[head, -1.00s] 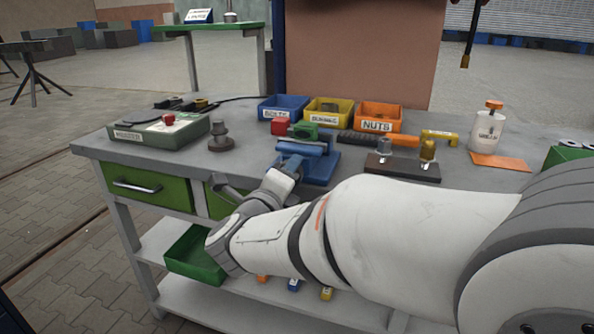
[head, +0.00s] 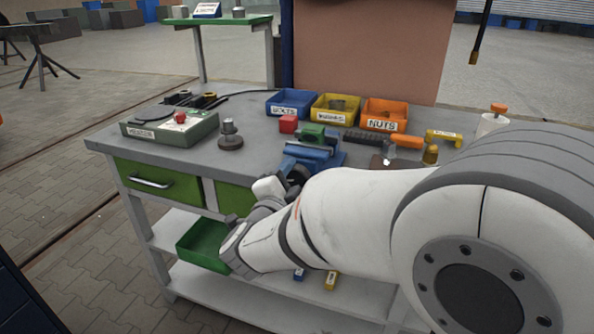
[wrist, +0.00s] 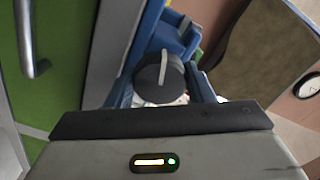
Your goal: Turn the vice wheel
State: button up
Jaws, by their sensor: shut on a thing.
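The blue vice (head: 318,155) stands at the front edge of the workbench, with a green block (head: 312,131) at its top. The dark round vice wheel (wrist: 150,80) has a pale bar across its face and sits in front of the blue vice body (wrist: 176,36) in the wrist view. My gripper (wrist: 163,92) is shut on the wheel, with one blue finger on each side of it. In the head view my arm hides part of the wheel and the front of the vice.
Blue, yellow and orange bins (head: 384,114) stand behind the vice. A red cube (head: 288,124) and a dark stepped part (head: 230,136) lie to its left, near a green-grey box (head: 168,128). A green drawer (head: 160,184) with a bar handle is below the bench top. An open green bin (head: 203,246) sits lower.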

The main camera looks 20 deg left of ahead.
jog(key=n+p, duration=0.5)
jog(key=n, duration=0.2)
jog(key=shift+r, duration=0.15)
jog(key=n+p, duration=0.6)
jog(key=shift+n, duration=0.4)
jog(key=n+p, duration=0.5)
jog(key=n, duration=0.2)
jog(key=shift+d+p, duration=0.1)
jog(key=shift+p, duration=0.3)
jog(key=n+p, duration=0.5)
jog(key=n, duration=0.1)
jog(key=shift+n, duration=0.3)
jog(key=n+p, duration=0.4)
jog(key=n, duration=0.1)
jog(key=n+p, duration=0.3)
jog(key=n, duration=0.1)
jog(key=shift+n, duration=0.4)
jog(key=n+p, duration=0.3)
jog(key=n, duration=0.3)
jog(key=shift+r+p, duration=0.1)
jog(key=shift+p, duration=0.25)
jog(key=shift+n+p, duration=1.05)
jog(key=shift+n, duration=0.15)
jog(key=shift+n+p, duration=0.6)
jog(key=shift+p, duration=0.1)
